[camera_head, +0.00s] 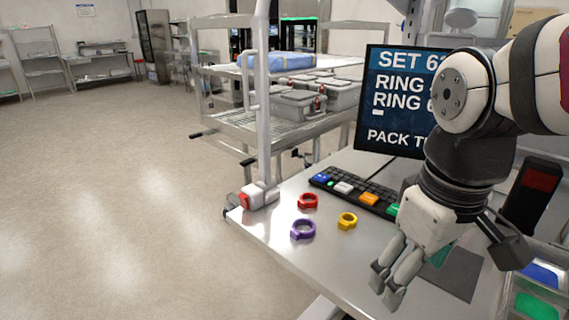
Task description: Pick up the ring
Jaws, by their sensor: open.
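Three rings lie flat and apart from each other on the light table. The red ring (308,194) is at the back, near the keyboard. The purple ring (303,236) is nearer the front left edge. The yellow ring (347,213) is to their right, closest to my gripper. My gripper (443,280) hangs above the right part of the table, to the right of all the rings. Its fingers are spread apart with no ring between them. A screen (395,90) behind shows "SET", "RING" lines and "PACK"; my arm hides part of its text.
A keyboard (343,187) with coloured keys lies behind the rings. A white post (264,110) rises at the table's left corner. Bins with blue and green contents (540,290) stand at the right, below a dark device (532,195). The front table area beside the yellow ring is clear.

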